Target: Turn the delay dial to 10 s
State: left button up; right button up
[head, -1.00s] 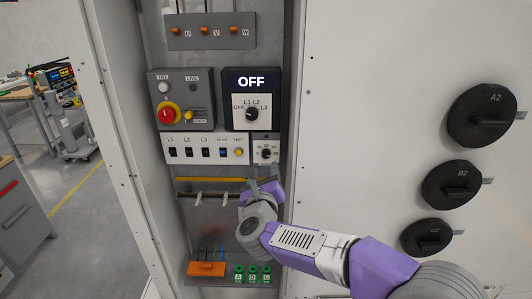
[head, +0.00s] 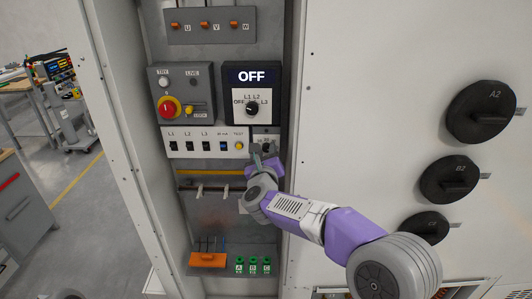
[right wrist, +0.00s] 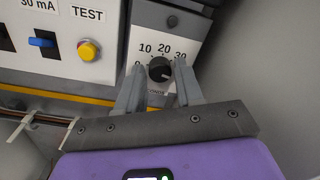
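The delay dial is a small black knob (right wrist: 160,69) on a light plate marked 0, 10, 20 and 30. A faint light mark on the knob seems to point right, towards the 30 side, but it is too small to read surely. In the head view the dial (head: 266,147) sits at the right end of the switch row, partly behind my gripper. My right gripper (right wrist: 160,64) is open, with one fingertip on each side of the knob and small gaps between. It also shows in the head view (head: 263,154) just below the dial. My left gripper is not in view.
The yellow TEST button (right wrist: 89,50) and a blue switch (right wrist: 41,42) are left of the dial. Above are the OFF display (head: 251,77) with its selector knob (head: 252,108) and a red knob (head: 168,107). The cabinet's side wall (right wrist: 255,70) is close on the right.

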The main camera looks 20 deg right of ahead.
grip_shut()
